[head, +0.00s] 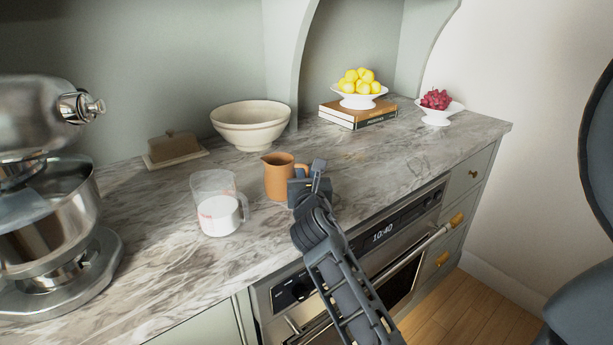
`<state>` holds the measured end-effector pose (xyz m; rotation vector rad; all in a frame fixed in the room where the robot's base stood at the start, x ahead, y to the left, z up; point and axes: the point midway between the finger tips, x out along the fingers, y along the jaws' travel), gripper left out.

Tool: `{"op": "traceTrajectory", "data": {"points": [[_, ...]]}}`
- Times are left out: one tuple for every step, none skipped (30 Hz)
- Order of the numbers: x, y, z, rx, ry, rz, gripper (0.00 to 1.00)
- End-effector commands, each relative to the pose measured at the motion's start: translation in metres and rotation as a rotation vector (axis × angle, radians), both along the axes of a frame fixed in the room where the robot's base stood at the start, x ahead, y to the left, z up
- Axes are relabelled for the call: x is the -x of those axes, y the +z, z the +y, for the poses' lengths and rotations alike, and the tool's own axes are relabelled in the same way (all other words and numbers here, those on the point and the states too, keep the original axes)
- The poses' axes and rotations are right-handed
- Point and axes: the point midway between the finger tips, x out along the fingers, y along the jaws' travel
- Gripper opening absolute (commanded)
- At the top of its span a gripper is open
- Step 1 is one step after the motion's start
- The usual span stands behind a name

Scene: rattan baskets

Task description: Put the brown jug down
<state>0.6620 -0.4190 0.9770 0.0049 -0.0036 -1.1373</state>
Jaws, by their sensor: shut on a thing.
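The brown jug (280,178) is upright at the marble counter, between the measuring cup and my gripper. Its spout faces left and its handle faces right. My gripper (311,178) is at the right side of the jug and is shut on its handle. The fingers partly hide the handle. The jug's base looks at or very near the counter (390,150); I cannot tell whether it touches.
A glass measuring cup (218,204) with white contents stands close left of the jug. A cream bowl (249,126), a butter dish (174,148) and a stand mixer (60,262) are further left. Books (350,117) with a lemon bowl and a grape bowl (438,114) stand back right. Counter right of the jug is clear.

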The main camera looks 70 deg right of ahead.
Motion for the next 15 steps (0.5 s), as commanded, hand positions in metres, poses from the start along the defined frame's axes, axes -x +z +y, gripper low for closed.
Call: {"op": "traceTrajectory", "data": {"points": [[-0.0003,0.0017,-0.0001,0.002,0.001,-0.002,0.00],[-0.0003,0.0017,-0.0001,0.002,0.001,-0.002,0.00],[-0.0003,0.0013,-0.0001,0.002,0.001,-0.002,0.00],[-0.0003,0.0006,0.0000,0.001,0.001,-0.002,0.00],[-0.0005,-0.0003,0.0001,0.001,0.001,-0.002,0.00],[-0.0006,-0.0016,0.0003,0.001,0.002,-0.002,0.00],[-0.0004,-0.0028,0.0003,0.000,0.001,0.000,0.17],[-0.0003,-0.0022,0.0003,0.001,0.001,0.000,0.20],[-0.0003,-0.0022,0.0003,0.000,0.001,0.000,0.24],[-0.0003,-0.0022,0.0001,0.000,0.001,0.000,0.26],[-0.0003,-0.0022,0.0001,0.000,0.001,0.000,0.29],[-0.0003,-0.0022,0.0001,0.000,0.001,0.000,0.33],[-0.0003,-0.0022,0.0001,0.000,0.001,0.000,0.36],[-0.0003,-0.0022,0.0001,0.000,0.001,0.000,0.39],[-0.0003,-0.0022,0.0001,0.000,0.001,0.000,0.41]]}}
